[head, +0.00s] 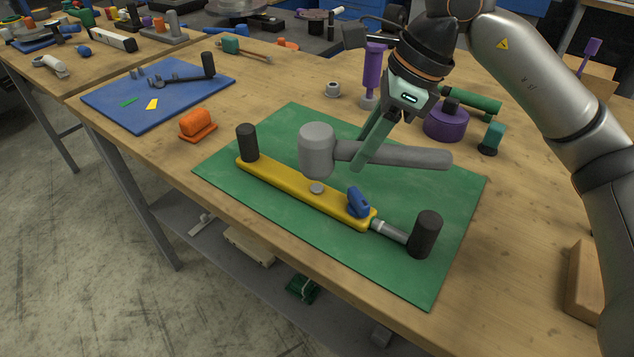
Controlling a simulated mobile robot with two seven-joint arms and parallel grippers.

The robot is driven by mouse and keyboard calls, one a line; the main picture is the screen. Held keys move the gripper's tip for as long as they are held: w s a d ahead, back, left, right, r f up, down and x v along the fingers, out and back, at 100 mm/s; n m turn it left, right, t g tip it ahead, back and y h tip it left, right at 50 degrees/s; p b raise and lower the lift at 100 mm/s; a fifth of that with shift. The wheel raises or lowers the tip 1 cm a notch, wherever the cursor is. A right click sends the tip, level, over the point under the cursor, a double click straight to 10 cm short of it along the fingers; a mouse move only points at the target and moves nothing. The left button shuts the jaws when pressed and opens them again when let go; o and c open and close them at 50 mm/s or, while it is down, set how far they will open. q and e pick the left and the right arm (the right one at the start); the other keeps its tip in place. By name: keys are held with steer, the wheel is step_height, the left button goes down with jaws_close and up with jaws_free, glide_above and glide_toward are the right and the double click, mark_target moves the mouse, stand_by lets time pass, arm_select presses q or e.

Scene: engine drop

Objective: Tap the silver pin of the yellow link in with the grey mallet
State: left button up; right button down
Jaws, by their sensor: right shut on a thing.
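The yellow link (290,190) is a long flat bar lying on the green mat (430,270). The round head of the silver pin (317,187) shows near the middle of the bar. The grey mallet (316,145) has its head right behind and above the pin in the head view, with a small gap between them in the picture. Its handle reaches to the right. My right gripper (362,156) is shut on the mallet's handle, close to the head. How high the mallet is above the link is hard to tell. My left gripper is not in view.
Black cylinders stand at the link's left end (248,142) and beyond its right end (425,235). A blue clamp-like piece (358,203) sits on the link. An orange block (198,125) lies left of the mat; purple and green parts (447,122) stand behind it.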

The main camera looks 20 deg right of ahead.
step_height(320, 180, down, 3)
steer(key=b, duration=0.3)
steer(key=shift+f, duration=0.2)
steer(key=shift+r+p, duration=1.05)
steer(key=shift+r, duration=0.15)
steer(key=shift+r, duration=0.1)
steer(key=shift+r+p, duration=0.5)
steer(key=shift+r, duration=0.05)
steer(key=shift+f, duration=0.1)
